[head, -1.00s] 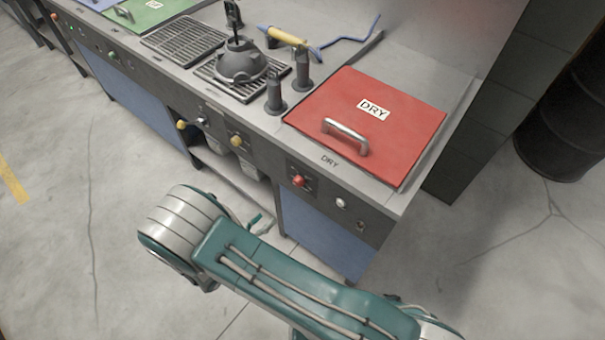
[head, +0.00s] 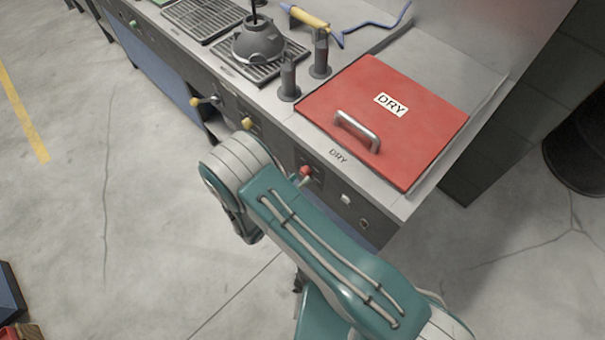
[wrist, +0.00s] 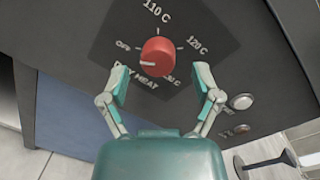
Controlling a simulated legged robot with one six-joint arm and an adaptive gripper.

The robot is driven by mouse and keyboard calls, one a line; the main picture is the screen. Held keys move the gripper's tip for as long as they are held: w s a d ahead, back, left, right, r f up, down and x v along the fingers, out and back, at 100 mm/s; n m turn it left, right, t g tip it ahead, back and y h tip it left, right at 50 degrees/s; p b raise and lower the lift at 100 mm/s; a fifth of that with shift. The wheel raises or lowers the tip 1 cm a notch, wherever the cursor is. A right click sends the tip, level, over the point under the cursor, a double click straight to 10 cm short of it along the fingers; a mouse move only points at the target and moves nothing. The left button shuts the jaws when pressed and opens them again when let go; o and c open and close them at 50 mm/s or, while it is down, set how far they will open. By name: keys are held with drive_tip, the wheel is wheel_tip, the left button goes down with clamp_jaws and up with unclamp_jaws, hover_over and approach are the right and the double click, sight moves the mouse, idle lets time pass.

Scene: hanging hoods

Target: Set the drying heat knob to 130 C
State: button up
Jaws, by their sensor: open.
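The red drying heat knob (wrist: 157,58) sits on a dark dial plate in the upper middle of the wrist view. OFF lies to its left, 110 C above, 120 C to the right, and a partly hidden "30 C" lower right. A pale mark on the knob points left, roughly toward OFF. My gripper (wrist: 162,77) is open and empty, its fingers spread below and to either side of the knob, with no clear contact. In the head view the knob (head: 305,173) shows just past my arm, which hides the gripper.
A red DRY lid (head: 420,130) with a metal handle (head: 356,130) lies on the counter above the knob. A round button (wrist: 242,101) sits on the panel right of the dial. Yellow knobs (head: 248,124) are farther left. Open floor (head: 150,230) lies in front.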

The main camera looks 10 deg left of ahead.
drive_tip(key=shift+w+d, duration=0.35)
drive_tip(key=shift+w, duration=0.5)
drive_tip(key=shift+a, duration=0.25)
drive_tip(key=shift+d, duration=0.25)
clamp_jaws()
